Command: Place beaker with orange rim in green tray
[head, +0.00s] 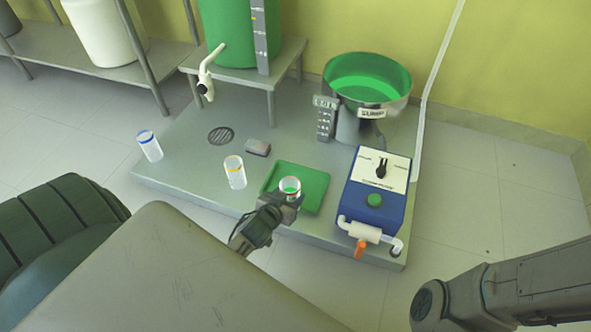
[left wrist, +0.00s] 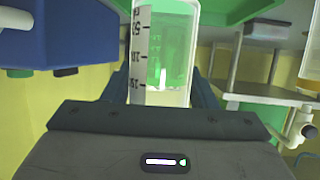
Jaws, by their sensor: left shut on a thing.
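The beaker with the orange rim (head: 234,173) stands upright on the grey platform, left of the green tray (head: 313,180). Part of a beaker with an orange band (left wrist: 311,70) shows at the right edge of the left wrist view. My left gripper (head: 287,199) is shut on another clear beaker (head: 289,186), with a reddish rim and green showing inside. This held beaker is over the tray; I cannot tell if it touches it. In the left wrist view the held beaker (left wrist: 162,50) has black scale marks. My right gripper is out of view.
A blue-rimmed beaker (head: 150,146) stands at the platform's left. A blue control box (head: 374,193) stands right of the tray, with a green-filled bowl (head: 367,82) behind.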

